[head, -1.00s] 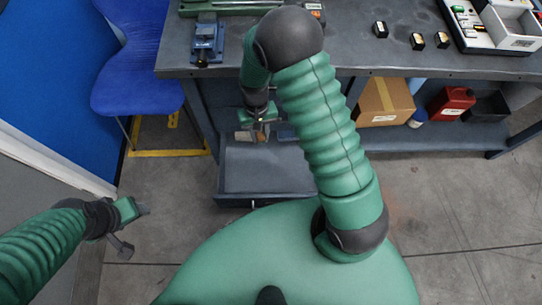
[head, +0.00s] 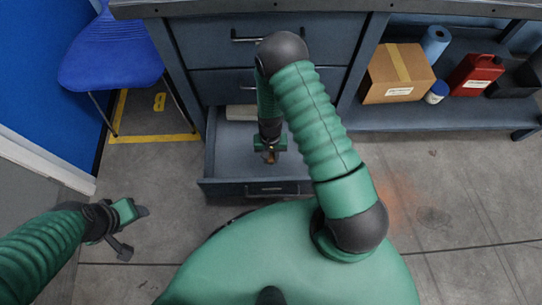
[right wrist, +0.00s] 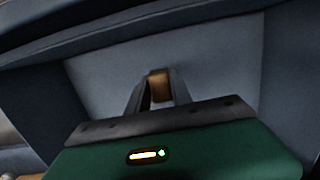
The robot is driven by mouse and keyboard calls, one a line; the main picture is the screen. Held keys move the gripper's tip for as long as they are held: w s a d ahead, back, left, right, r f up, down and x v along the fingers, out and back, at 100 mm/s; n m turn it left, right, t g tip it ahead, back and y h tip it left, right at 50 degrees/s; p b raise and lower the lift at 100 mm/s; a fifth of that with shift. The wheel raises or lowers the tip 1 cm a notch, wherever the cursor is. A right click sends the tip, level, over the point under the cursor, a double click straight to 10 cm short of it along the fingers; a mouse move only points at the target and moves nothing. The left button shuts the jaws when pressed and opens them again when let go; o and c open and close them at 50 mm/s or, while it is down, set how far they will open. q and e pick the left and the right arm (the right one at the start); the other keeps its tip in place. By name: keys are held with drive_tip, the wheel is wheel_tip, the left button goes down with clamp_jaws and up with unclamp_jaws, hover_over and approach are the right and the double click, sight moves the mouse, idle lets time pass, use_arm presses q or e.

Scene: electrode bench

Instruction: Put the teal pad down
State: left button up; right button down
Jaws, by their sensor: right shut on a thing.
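My right gripper (head: 270,156) points down inside the open drawer (head: 222,165) of the bench. In the right wrist view its two fingers (right wrist: 158,92) are shut on a small orange-brown block (right wrist: 159,86). The block is held near the drawer's grey inside; I cannot tell whether it touches the floor of the drawer. No teal pad can be made out in either view. My left gripper (head: 134,212) hangs at the far left over the floor, away from the drawer; its fingers are too small to read.
A pale item (head: 240,112) lies at the back of the drawer. Shut drawers (head: 250,40) are above it. A cardboard box (head: 398,75), a blue roll (head: 435,42) and a red canister (head: 476,74) stand on the lower shelf. A blue chair (head: 110,50) stands left.

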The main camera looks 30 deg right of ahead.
wheel_tip(320, 180, down, 8)
drive_tip(key=b, duration=0.3)
drive_tip(key=shift+f+b, duration=0.15)
drive_tip(key=shift+b, duration=0.15)
drive_tip(key=shift+f, duration=0.3)
drive_tip(key=shift+r, duration=0.1)
drive_tip(key=shift+f+b, duration=0.4)
drive_tip(key=shift+f, duration=0.15)
